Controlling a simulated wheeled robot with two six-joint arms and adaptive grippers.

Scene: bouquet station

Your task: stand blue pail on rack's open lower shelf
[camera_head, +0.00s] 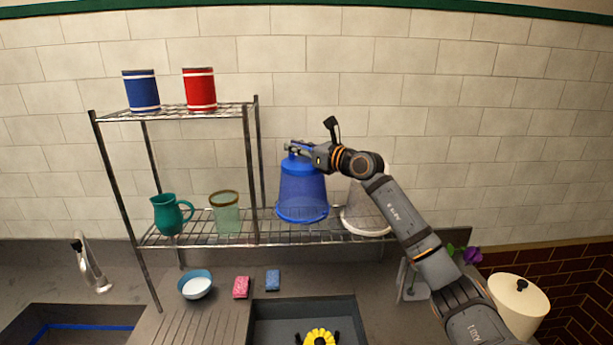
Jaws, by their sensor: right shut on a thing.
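The blue pail (302,193) is upside down, its wide rim low, at the open right part of the rack's lower shelf (275,237). From this view I cannot tell whether its rim touches the wires or hangs just above them. My right gripper (292,150) is shut on the blue pail at its narrow top end. My left gripper is out of view.
A teal pitcher (170,214) and a green glass (226,212) stand on the lower shelf's left part. Blue (141,92) and red (200,91) cans stand on the upper shelf. Below are a bowl (195,286), two sponges (241,287) and a dark tray (258,315).

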